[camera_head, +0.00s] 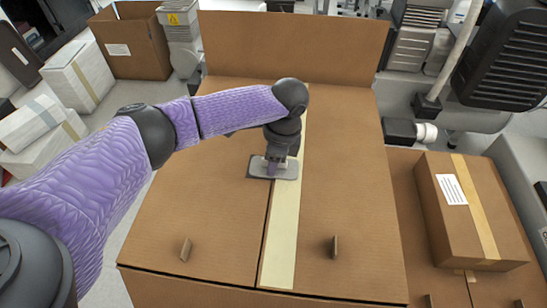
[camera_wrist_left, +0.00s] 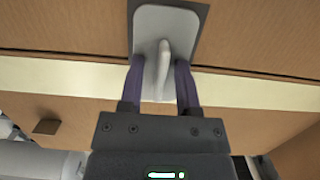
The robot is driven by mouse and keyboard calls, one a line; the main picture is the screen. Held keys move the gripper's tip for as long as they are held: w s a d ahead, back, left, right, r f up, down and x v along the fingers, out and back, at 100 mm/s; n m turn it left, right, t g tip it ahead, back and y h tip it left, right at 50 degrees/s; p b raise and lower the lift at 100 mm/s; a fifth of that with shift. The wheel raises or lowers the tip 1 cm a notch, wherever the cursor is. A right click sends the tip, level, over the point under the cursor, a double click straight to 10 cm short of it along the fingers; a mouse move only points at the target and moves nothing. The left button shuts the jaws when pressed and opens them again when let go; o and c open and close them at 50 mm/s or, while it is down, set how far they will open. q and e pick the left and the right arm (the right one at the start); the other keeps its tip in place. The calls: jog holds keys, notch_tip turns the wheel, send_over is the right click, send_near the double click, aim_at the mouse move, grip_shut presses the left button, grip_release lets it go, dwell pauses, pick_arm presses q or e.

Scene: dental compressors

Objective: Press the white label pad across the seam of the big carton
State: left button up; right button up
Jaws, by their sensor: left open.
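The big carton (camera_head: 205,215) stands in the middle, its top flaps meeting at a seam with a cream tape strip (camera_head: 283,235) along it. The white label pad (camera_head: 288,170) lies on top, over the seam and part of the strip. In the left wrist view the pad (camera_wrist_left: 180,22) is a pale rounded plate with an upright handle fin and a dark grey patch beneath its far part. My left gripper (camera_head: 272,170) is down at the pad. Its purple fingers (camera_wrist_left: 160,68) stand open on either side of the fin, with gaps showing. My right gripper is out of view.
A raised flap (camera_head: 295,45) stands at the carton's far edge. Two small tabs (camera_head: 334,247) stick up near its front. A smaller taped carton (camera_head: 490,215) sits to the right, and white boxes (camera_head: 77,75) to the left. Dark machinery (camera_head: 510,55) stands at the upper right.

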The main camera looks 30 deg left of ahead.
pick_arm(q)
notch_tip(320, 180, up, 3)
jog(key=shift+w+d+f+p, duration=0.1)
jog(key=shift+d+p, duration=0.05)
jog(key=shift+p, duration=0.9)
jog(key=r+p, duration=0.1)
jog(key=r, duration=0.1)
jog(key=r+p, duration=0.2)
jog(key=d+r+p, duration=0.1)
jog(key=r+p, duration=0.1)
jog(key=r, duration=0.1)
jog(key=shift+w+r, duration=0.1)
jog(key=shift+w, duration=0.15)
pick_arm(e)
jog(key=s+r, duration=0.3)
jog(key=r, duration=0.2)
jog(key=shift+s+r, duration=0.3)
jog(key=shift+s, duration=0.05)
